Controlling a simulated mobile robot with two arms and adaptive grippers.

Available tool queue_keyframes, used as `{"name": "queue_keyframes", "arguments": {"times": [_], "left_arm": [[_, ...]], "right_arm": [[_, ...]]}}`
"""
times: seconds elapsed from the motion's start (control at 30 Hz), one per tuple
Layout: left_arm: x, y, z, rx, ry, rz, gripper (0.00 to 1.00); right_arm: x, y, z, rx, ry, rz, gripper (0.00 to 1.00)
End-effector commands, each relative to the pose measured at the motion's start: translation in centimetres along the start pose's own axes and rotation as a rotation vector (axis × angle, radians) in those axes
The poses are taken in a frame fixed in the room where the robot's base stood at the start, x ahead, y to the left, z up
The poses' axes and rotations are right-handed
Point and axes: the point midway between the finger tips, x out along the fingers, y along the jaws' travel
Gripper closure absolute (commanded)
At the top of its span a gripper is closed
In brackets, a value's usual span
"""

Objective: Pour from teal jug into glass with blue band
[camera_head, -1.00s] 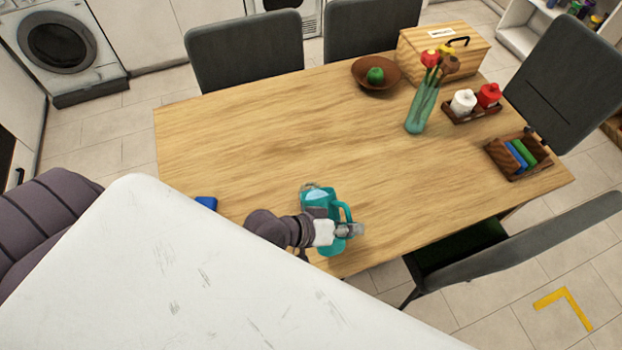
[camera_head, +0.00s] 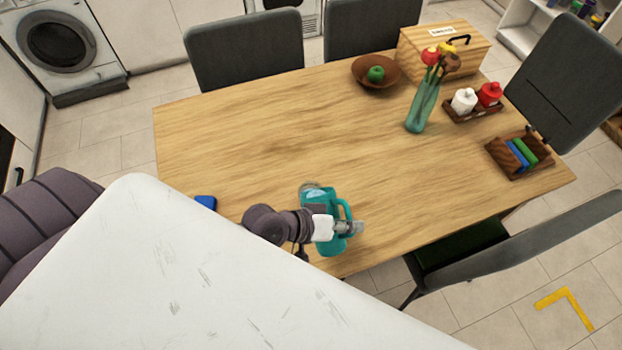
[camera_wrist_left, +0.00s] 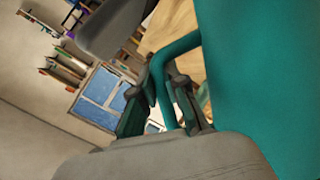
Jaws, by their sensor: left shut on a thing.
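The teal jug (camera_head: 327,243) is near the front edge of the wooden table. My left gripper (camera_head: 352,228) is shut on its handle, at the jug's right side. In the left wrist view the jug (camera_wrist_left: 255,70) fills the right side, and the handle runs between the fingers of the left gripper (camera_wrist_left: 165,112). The jug looks tilted, with its mouth toward the far left. A clear glass (camera_head: 306,187) shows just beyond the mouth, mostly hidden by the jug; its band cannot be made out. My right gripper is not in view.
A blue item (camera_head: 206,202) lies at the table's left front. A bowl with a green fruit (camera_head: 375,74), a flower vase (camera_head: 420,108), a bottle caddy (camera_head: 473,113) and a wooden box (camera_head: 519,157) stand farther back and right. The table's middle is clear.

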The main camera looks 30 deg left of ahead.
Motion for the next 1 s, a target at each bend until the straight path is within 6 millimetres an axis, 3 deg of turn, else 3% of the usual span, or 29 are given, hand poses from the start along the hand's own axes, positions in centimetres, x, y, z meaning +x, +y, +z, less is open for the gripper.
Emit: {"name": "queue_keyframes", "arguments": {"times": [1.0], "left_arm": [[-0.16, 0.1, -0.34, -0.054, -0.02, 0.011, 1.0]], "right_arm": [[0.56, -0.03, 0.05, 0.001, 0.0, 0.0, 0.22]]}}
